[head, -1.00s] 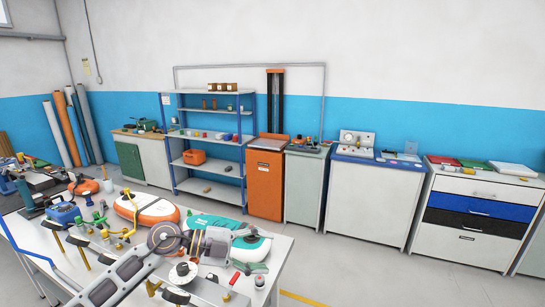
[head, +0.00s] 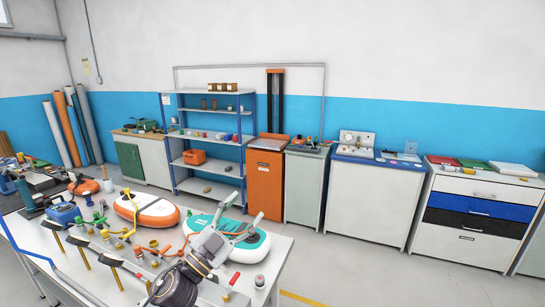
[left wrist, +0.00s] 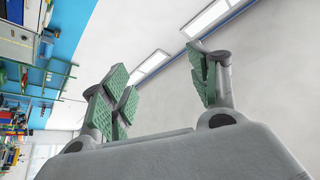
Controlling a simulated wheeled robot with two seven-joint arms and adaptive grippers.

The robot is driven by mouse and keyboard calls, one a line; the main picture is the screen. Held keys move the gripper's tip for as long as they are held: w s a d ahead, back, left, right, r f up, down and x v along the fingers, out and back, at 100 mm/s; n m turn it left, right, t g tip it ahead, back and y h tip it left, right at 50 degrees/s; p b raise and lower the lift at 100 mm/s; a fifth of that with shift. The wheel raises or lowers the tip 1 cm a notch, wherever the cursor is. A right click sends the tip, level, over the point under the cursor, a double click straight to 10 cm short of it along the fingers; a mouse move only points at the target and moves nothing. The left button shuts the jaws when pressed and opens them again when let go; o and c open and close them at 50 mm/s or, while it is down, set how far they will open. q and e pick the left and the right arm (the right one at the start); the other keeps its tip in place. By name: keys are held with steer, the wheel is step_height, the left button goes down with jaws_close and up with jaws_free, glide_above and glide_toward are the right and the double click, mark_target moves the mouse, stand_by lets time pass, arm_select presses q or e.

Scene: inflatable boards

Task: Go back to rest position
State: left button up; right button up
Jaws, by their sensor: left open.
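My left gripper (head: 244,210) is raised over the right part of the workbench in the head view, fingers pointing up and to the right. In the left wrist view it (left wrist: 165,88) is open, with green pads spread apart and nothing between them. Behind it in the head view lies a teal and white inflatable board (head: 250,246), partly hidden by the gripper. An orange and white inflatable board (head: 147,211) lies to its left. My right gripper does not show.
The workbench (head: 268,286) carries several valves, hand tools and a blue device (head: 64,213). A shelf rack (head: 208,138), an orange cabinet (head: 265,180) and a drawer unit (head: 475,218) stand along the wall. The floor (head: 370,270) to the right is clear.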

arm_select(q)
steer(key=s+a+f+n+g+y, duration=0.2)
steer(key=a+f+n+y, duration=1.2)
steer(key=f, duration=0.4)
steer(key=s+f+m+g, duration=0.1)
steer(key=s+f+g, duration=0.5)
steer(key=s+f, duration=0.4)
steer(key=s+f+g, duration=0.6)
steer(key=s+f, duration=0.2)
steer(key=s, duration=0.4)
steer(key=s+a+f+g+b, duration=0.1)
steer(key=s+f+b, duration=0.15)
steer(key=f, duration=1.65)
steer(key=s+f+b, duration=0.1)
steer(key=f+b, duration=0.2)
steer(key=f, duration=1.7)
steer(key=s+a+f+b, duration=0.2)
steer(key=s+f, duration=0.8)
steer(key=f, duration=0.1)
steer(key=s+a+f+g+b, duration=0.1)
steer(key=s+a+f+b, duration=0.1)
steer(key=s+f, duration=0.9)
steer(key=shift+s+a+f+m+y, duration=0.25)
steer(key=shift+a+f+y, duration=0.2)
steer(key=shift+f, duration=0.35)
